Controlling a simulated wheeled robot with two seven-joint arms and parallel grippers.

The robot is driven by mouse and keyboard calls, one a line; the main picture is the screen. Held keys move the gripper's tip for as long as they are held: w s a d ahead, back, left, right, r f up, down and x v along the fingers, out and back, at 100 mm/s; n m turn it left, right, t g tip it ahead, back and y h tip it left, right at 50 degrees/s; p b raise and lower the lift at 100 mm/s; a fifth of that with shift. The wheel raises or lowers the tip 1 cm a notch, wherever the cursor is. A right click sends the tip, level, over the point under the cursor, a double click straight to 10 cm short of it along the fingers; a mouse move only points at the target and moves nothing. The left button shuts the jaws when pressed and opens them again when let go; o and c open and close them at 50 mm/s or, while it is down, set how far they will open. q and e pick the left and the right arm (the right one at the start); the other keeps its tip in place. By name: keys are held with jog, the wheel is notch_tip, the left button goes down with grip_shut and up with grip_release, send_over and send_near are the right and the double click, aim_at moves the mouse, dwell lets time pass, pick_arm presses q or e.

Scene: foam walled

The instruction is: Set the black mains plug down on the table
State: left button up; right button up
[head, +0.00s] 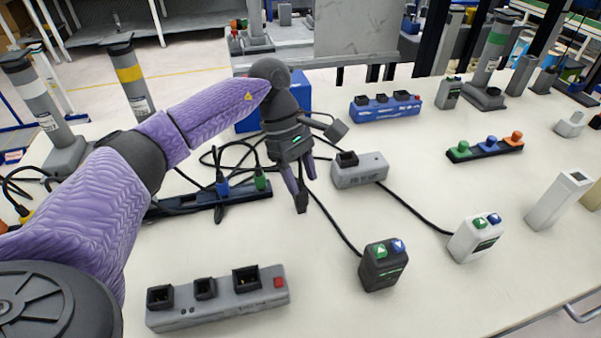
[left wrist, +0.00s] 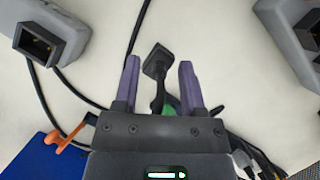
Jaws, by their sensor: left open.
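The black mains plug (head: 301,204) shows just below my left gripper (head: 300,180) in the head view. In the left wrist view the plug (left wrist: 156,66) lies between the tips of the two purple fingers of the left gripper (left wrist: 158,68). The fingers are spread, with a gap on each side of the plug. Its dark neck runs back toward the palm, partly hidden. The plug looks at or close to the white table (head: 225,235); I cannot tell for sure whether it touches. My right gripper is not in view.
A grey box with a black socket (head: 372,173) stands right of the gripper. A black strip (head: 180,203) with blue and green plugs lies left, among loose cables. A grey strip (head: 215,308) and a black box (head: 383,272) stand nearer me. Bare table lies between them.

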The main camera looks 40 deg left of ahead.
pick_arm(q)
jog(key=p+v, duration=0.3)
jog(key=v, duration=0.9)
jog(key=shift+r, duration=0.2)
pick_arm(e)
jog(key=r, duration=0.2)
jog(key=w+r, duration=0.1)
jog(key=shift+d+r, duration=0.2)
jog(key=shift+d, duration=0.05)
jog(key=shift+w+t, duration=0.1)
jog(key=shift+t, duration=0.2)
pick_arm(q)
jog(key=shift+d, duration=0.15)
